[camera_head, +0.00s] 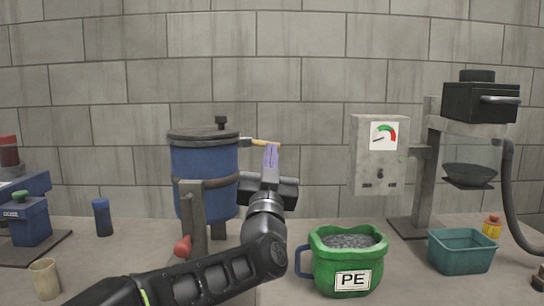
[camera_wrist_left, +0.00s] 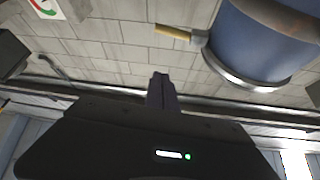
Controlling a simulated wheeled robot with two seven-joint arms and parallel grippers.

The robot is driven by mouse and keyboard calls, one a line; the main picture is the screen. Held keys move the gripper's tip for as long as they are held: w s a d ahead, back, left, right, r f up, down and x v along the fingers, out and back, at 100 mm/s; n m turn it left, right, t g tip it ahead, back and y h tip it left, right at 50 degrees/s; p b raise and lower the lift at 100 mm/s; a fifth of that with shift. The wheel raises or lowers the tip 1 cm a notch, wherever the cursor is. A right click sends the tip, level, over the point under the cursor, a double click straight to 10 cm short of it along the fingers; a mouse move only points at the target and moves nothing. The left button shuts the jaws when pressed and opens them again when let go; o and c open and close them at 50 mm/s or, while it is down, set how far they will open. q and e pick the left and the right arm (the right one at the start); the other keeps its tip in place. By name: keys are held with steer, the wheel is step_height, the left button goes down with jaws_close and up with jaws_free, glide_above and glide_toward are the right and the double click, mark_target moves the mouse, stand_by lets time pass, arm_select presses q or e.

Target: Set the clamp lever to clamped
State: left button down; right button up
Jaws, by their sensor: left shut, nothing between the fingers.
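A lever with a yellow handle (camera_head: 262,142) sticks out to the right from the upper rim of the blue tank (camera_head: 204,165). It also shows in the left wrist view (camera_wrist_left: 172,32), joined to the tank by a grey metal piece. The frames do not show which lever position means clamped. My left gripper (camera_head: 271,150) points upward beside the tank, its fingertips shut and empty, at the handle in the head view. In the wrist view the fingertips (camera_wrist_left: 160,78) appear apart from the handle. My right gripper is not in view.
A red-knobbed lever (camera_head: 183,246) hangs at the tank's stand. A green pot labelled PE (camera_head: 346,240) stands right of my arm, with a teal bin (camera_head: 461,252) farther right. A grey gauge box (camera_head: 379,165) stands behind. A beige cup (camera_head: 45,278) stands front left.

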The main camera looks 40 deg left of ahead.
mark_target(265, 144)
arm_select(q)
steer(key=shift+w+a+f, duration=0.1)
steer(key=shift+w+f, duration=0.1)
steer(key=shift+f, duration=0.05)
steer(key=p+x, duration=0.2)
steer(key=x, duration=0.8)
steer(key=shift+w+a+f+b, duration=0.1)
steer(key=shift+a+f+b, duration=0.15)
steer(key=shift+f, duration=0.75)
steer(key=shift+a+f+b, duration=0.15)
steer(key=shift+f+b, duration=0.15)
steer(key=shift+f, duration=0.65)
